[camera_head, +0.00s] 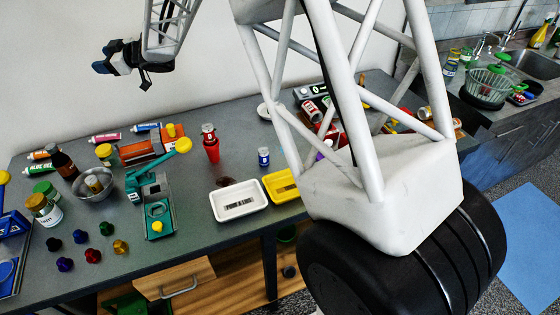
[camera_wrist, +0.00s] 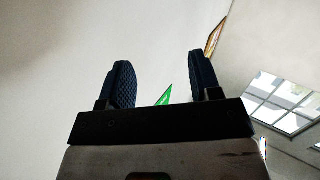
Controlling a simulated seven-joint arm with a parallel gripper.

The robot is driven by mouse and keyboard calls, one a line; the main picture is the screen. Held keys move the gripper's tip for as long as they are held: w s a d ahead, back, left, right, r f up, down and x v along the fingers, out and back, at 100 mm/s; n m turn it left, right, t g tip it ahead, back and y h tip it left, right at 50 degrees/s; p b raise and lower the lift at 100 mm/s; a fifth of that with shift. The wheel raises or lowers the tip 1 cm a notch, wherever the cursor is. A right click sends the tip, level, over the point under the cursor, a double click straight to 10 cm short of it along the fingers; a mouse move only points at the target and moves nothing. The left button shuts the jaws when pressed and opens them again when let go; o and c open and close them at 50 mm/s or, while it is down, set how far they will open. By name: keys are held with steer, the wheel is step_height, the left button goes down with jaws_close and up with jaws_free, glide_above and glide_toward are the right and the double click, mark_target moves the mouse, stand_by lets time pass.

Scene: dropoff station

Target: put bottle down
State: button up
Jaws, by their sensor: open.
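My gripper (camera_head: 103,58) is raised above the back left of the grey table, pointing left in the head view. In the wrist view its two dark fingers (camera_wrist: 161,72) are apart, with nothing between them but the wall behind. Several bottles stand on the table below. A red bottle (camera_head: 211,146) stands upright near the middle. I cannot tell which bottle the task means.
A white tray (camera_head: 222,212) and a yellow tray (camera_head: 279,195) lie near the front edge. A green tool (camera_head: 155,195), the metal bowl (camera_head: 106,188), jars and coloured knobs crowd the left. Cans sit at the back right, partly behind my arm. Some bare table (camera_head: 190,230) shows.

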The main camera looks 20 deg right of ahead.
steer(key=s+d+r+m+t+h, duration=0.2)
steer(key=s+d+r+m+h, duration=0.15)
steer(key=d, duration=0.35)
steer(key=s+d+r+m+t+h, duration=0.2)
steer(key=s+d+r+m+h, duration=0.15)
steer(key=d, duration=0.45)
steer(key=s+d+m+h, duration=0.3)
steer(key=s+d+h, duration=0.3)
steer(key=s+d, duration=0.5)
steer(key=s+d+f+m+g, duration=0.1)
steer(key=s+d+f+g, duration=0.1)
steer(key=s, duration=1)
steer(key=s+d+f+m+g, duration=0.2)
steer(key=s+f+g, duration=0.2)
steer(key=s, duration=0.9)
steer(key=s+d+f+m+g+h, duration=0.1)
steer(key=s+d+f+m+g, duration=0.1)
steer(key=s, duration=1)
step_height(320, 180, down, 2)
steer(key=shift+s+d+g, duration=0.2)
steer(key=shift+d+g, duration=0.3)
steer(key=shift+g, duration=0.5)
